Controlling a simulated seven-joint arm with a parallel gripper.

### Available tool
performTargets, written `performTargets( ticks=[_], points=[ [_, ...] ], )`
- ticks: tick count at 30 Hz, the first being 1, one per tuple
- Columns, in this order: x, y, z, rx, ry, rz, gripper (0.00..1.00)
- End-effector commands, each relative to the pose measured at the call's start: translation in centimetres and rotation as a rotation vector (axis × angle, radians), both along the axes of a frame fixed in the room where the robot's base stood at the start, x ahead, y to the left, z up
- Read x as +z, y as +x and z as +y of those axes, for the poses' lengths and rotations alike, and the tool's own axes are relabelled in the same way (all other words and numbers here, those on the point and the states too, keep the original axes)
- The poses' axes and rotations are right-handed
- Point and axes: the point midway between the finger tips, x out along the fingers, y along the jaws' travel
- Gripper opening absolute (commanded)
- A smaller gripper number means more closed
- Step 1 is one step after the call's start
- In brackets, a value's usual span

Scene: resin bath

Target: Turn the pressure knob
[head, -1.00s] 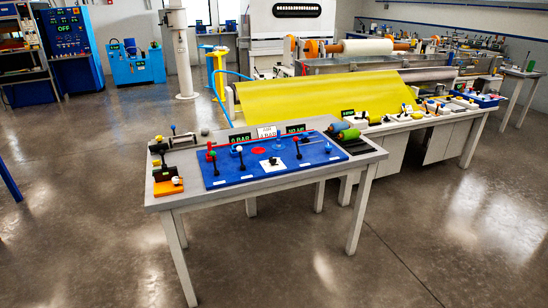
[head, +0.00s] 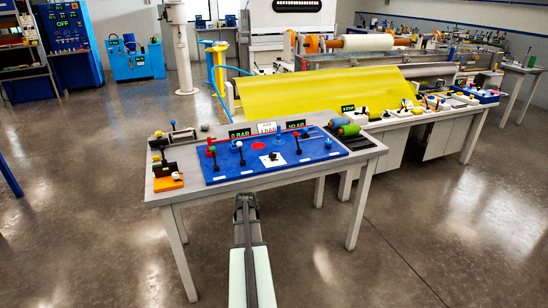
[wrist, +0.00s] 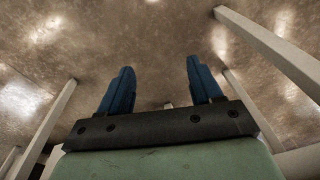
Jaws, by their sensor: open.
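A blue panel (head: 218,174) lies on the grey table. On it, a white square plate carries a small black knob (head: 273,156); I cannot read a label that marks it as the pressure knob. Levers with ball tops stand around it. My gripper (head: 246,203) is in front of the table's front edge, apart from the panel and knob. In the wrist view my gripper (wrist: 160,72) has its two blue fingers spread, with nothing between them. That view shows only floor and table legs; the knob is out of it.
Displays (head: 240,132) stand behind the panel. An orange block (head: 168,183) is at the table's left, and green and blue rollers (head: 348,130) at its right. A yellow sheet machine (head: 320,92) stands behind. The floor in front is clear.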

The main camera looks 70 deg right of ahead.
Motion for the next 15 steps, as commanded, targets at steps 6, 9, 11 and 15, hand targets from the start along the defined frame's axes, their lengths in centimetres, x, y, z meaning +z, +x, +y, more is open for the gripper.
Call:
performTargets(
  ticks=[6,9,11,15],
  points=[
    [7.6,-2.5,-10.7,-0.138,-0.066,-0.075,0.64],
    [11.3,-4.0,-15.0,-0.213,-0.089,-0.109,0.64],
    [13.7,-4.9,-17.4,-0.262,-0.1,-0.132,0.64],
    [19.6,-7.0,-22.7,-0.387,-0.116,-0.187,0.64]
  ],
)
